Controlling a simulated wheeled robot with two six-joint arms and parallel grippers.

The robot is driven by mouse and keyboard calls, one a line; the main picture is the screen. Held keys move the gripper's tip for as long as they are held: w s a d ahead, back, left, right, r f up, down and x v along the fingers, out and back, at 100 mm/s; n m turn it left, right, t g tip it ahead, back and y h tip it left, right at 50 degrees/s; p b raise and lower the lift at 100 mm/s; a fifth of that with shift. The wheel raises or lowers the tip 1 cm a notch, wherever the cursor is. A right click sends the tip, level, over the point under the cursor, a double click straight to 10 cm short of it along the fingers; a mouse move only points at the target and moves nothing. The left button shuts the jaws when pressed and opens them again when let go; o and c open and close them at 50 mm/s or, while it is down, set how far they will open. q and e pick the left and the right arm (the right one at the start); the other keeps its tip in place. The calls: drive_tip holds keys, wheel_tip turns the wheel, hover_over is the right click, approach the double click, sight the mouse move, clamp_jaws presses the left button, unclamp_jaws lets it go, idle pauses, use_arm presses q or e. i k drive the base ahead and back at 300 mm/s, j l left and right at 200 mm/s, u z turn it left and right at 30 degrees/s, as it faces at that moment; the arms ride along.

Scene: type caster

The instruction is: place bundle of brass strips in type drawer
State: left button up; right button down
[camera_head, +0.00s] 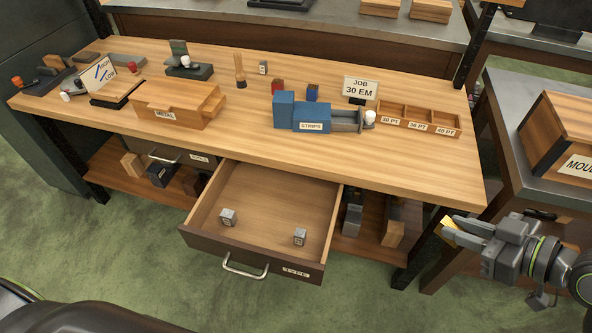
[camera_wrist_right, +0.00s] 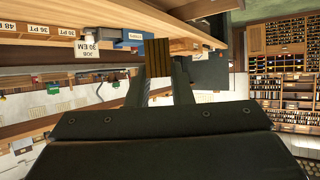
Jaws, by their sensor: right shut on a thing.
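The type drawer (camera_head: 265,190) is pulled out below the bench top, its label at the front right. It holds two small grey type blocks (camera_head: 228,217) (camera_head: 299,237), and the rest of its floor is bare. My right gripper (camera_head: 452,232) is at the right, beyond the drawer and in front of the bench's right leg. In the right wrist view the striped brown bundle (camera_wrist_right: 157,58) stands between the fingertips. My left gripper is not in view.
The bench top (camera_head: 240,150) carries a wooden metal box (camera_head: 170,105), a blue strips holder (camera_head: 311,122), a job sign (camera_head: 360,88) and a tray with point labels (camera_head: 420,118). A side table with a wooden box (camera_head: 560,130) stands at the right. The space above the drawer is clear.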

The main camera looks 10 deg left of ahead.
sight(243, 208)
drive_tip(key=i+l, duration=0.15)
drive_tip(key=l, duration=0.15)
drive_tip(key=i+l, duration=0.1)
drive_tip(key=l, duration=0.25)
drive_tip(key=i+l, duration=0.15)
drive_tip(key=l, duration=0.15)
drive_tip(key=i+l+u, duration=0.1)
drive_tip(key=l, duration=0.25)
drive_tip(key=u, duration=2.65)
drive_tip(key=l, duration=0.1)
